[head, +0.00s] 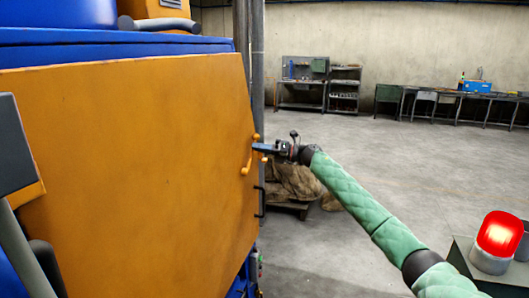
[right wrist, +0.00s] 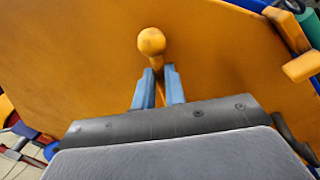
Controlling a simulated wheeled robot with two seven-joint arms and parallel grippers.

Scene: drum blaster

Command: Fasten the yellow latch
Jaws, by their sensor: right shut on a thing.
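The yellow latch (head: 247,161) is a thin orange-yellow handle with a ball end at the right edge of a large orange door panel (head: 130,150). In the right wrist view the latch's ball knob (right wrist: 151,41) stands just beyond the fingertips, with its stem between them. My right gripper (head: 260,147) reaches the latch from the right, and its blue fingers are shut on the latch stem. In the right wrist view the right gripper (right wrist: 158,85) has one finger on each side of the stem. The lower stem is hidden by the gripper body. My left gripper is not in view.
A black handle (head: 260,201) is on the door's edge below the latch. A brown covered load (head: 292,182) sits on a low stand behind my right gripper. A red beacon (head: 499,235) stands at the lower right. Open floor (head: 400,160) lies to the right, with workbenches along the far wall.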

